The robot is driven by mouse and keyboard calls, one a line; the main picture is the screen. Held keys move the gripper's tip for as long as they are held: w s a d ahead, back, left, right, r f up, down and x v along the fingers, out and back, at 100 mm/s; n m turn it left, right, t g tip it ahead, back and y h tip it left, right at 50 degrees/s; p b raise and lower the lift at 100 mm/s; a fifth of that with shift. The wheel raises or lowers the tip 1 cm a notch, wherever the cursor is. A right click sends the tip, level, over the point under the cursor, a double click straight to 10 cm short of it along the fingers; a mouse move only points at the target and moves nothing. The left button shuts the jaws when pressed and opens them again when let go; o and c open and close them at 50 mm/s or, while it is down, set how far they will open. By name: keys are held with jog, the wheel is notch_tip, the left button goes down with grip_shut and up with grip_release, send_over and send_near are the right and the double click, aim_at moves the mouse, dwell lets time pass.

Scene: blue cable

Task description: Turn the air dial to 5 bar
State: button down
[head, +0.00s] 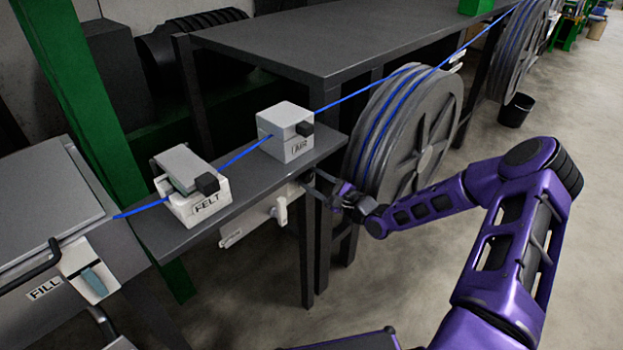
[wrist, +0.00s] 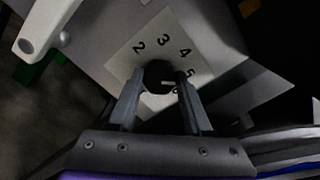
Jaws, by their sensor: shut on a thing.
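The air dial is a black round knob (wrist: 158,74) on a pale scale plate (wrist: 130,60) in the wrist view. The numbers 2, 3 and 4 are readable; a 5 lies at the right, partly covered by my right finger. A short light mark on the knob points right, roughly towards the 5, but its exact reading is unclear. My gripper (wrist: 158,92) is shut on the knob, one finger on each side. In the head view my gripper (head: 326,186) reaches under the shelf edge below the AIR box (head: 287,132); the dial is not clearly visible there.
A white lever (wrist: 45,25) is close at the upper left of the dial; it also shows in the head view (head: 281,210). The FELT box (head: 192,190) and blue cable (head: 240,153) are above. A large cable reel (head: 425,135) stands close behind my forearm.

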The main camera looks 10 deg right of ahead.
dwell(0.4)
jog(key=shift+c, duration=1.6)
grip_release()
jog(key=v, duration=1.7)
jog(key=shift+s+d+p, duration=0.15)
jog(key=shift+s+p, duration=0.05)
jog(key=shift+p, duration=0.1)
jog(key=shift+w, duration=0.1)
